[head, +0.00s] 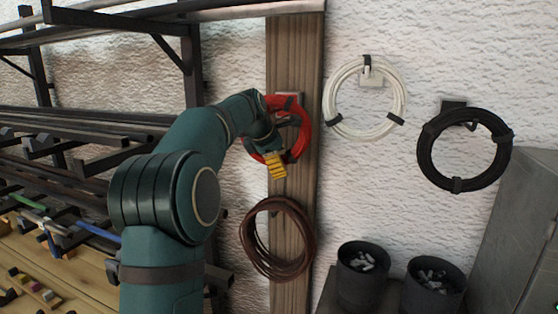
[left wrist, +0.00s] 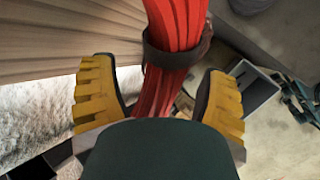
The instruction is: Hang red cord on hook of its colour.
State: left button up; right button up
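The red cord (head: 304,130) is a coil against the wooden post in the head view, at the height of a grey hook plate (head: 290,98). My arm hides part of it, and I cannot tell whether the hook carries it. My left gripper (head: 275,163) is at the coil's lower left. In the left wrist view, its yellow fingers stand apart on both sides of the red cord strands (left wrist: 178,30), with gaps to each side. A dark tie wraps the strands there. My right gripper is not in view.
A brown coil (head: 247,235) hangs below on the post. White (head: 333,110) and black (head: 425,160) coils hang on hooks to the right. Two dark pots (head: 361,285) (head: 433,295) stand below them. Metal racks with rods (head: 90,120) fill the left.

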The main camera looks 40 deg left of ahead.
pick_arm(q)
jog(key=v, duration=1.2)
